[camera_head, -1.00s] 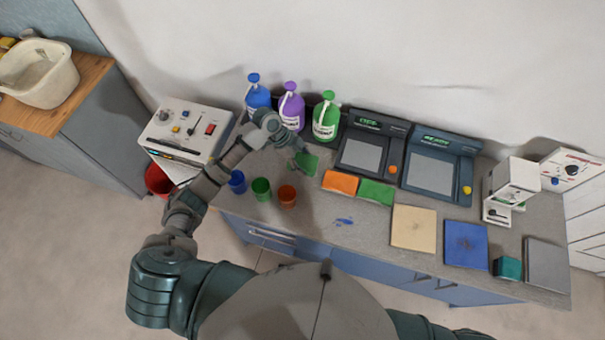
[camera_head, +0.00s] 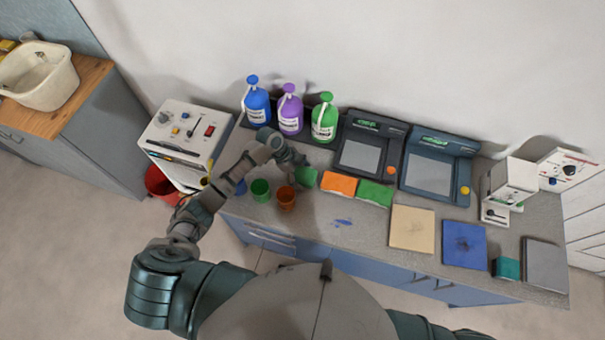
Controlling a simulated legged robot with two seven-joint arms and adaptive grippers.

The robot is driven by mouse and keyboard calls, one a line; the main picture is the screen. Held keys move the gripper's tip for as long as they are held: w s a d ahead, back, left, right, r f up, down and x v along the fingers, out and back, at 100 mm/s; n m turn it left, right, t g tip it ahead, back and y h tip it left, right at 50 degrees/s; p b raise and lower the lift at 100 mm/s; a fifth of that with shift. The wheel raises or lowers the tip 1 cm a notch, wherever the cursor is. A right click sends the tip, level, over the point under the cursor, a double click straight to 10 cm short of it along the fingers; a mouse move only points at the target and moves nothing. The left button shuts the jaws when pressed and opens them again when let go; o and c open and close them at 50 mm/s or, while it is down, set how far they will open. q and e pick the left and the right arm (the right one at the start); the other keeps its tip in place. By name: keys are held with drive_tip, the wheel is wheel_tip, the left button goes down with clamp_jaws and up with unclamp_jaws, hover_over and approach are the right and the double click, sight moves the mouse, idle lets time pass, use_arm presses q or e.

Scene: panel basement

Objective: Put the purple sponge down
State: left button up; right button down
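I see no purple sponge. My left gripper (camera_head: 299,163) is over the back left of the counter (camera_head: 330,240). A small green sponge (camera_head: 306,177) is at its fingertips, beside the left end of an orange sponge (camera_head: 339,183). The fingers are small and partly hidden, but the sponge has travelled with them, so they appear shut on it. I cannot tell whether it touches the counter. Another green sponge (camera_head: 375,193) lies right of the orange one. My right gripper is out of view.
Blue (camera_head: 256,105), purple (camera_head: 290,113) and green (camera_head: 324,120) bottles stand behind the gripper. Two dark devices (camera_head: 362,152) (camera_head: 432,172) are to the right. The front middle of the counter is mostly clear, with a blue mark.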

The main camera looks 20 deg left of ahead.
use_arm(q)
drive_tip(key=v, duration=1.2)
drive_tip(key=shift+b, duration=0.4)
drive_tip(key=shift+d, duration=0.1)
drive_tip(key=shift+r, duration=0.1)
